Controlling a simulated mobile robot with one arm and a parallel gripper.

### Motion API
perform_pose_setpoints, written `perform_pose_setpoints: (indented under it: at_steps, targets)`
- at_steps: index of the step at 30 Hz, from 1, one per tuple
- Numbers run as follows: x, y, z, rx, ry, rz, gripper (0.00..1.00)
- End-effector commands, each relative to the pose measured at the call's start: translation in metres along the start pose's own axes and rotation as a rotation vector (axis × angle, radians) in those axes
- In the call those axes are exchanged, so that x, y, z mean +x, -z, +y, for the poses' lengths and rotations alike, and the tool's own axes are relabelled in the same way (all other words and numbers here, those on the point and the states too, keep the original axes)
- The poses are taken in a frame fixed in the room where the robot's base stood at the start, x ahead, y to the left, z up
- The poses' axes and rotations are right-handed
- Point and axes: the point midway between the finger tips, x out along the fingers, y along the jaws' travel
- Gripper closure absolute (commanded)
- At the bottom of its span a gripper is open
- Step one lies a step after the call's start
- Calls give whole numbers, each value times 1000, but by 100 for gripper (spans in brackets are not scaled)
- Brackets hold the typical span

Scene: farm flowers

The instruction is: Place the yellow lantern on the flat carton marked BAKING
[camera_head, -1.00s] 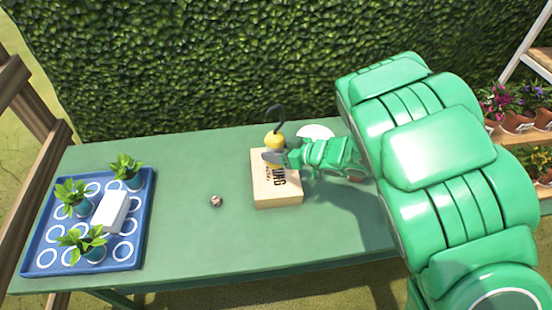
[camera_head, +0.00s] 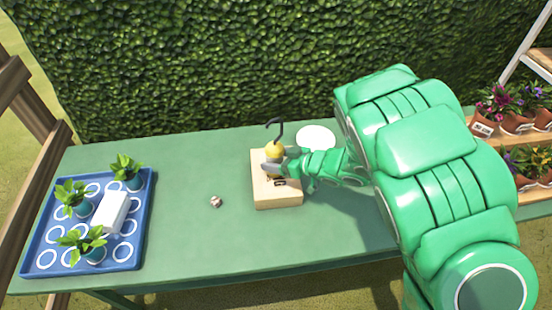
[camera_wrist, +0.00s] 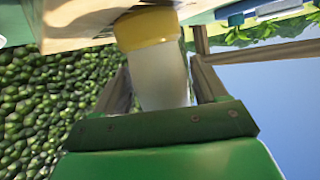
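The yellow lantern (camera_head: 275,150) has a dark hooked handle and stands roughly upright over the back part of the flat carton (camera_head: 278,202). My gripper (camera_head: 273,165) reaches in from the right and is shut around the lantern's body. In the wrist view the lantern (camera_wrist: 162,75) shows a pale body and a yellow end between the two fingers (camera_wrist: 160,85). The yellow end is at or very near the tan carton (camera_wrist: 85,20); I cannot tell whether it touches. My gripper hides part of the carton's dark lettering.
A white round plate (camera_head: 316,137) lies behind my gripper. A small pinkish lump (camera_head: 215,201) lies left of the carton. A blue tray (camera_head: 133,259) with potted seedlings and a white block (camera_head: 111,212) stands at the left. The green table (camera_head: 200,245) is clear in front.

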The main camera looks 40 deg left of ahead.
Motion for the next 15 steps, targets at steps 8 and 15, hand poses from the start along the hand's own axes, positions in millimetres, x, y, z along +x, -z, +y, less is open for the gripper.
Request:
perform_pose_setpoints:
  at_steps: [8,15]
  targets:
    - [0,0,0,0,0,0,13]
    - [-4,2,0,0,-2,0,13]
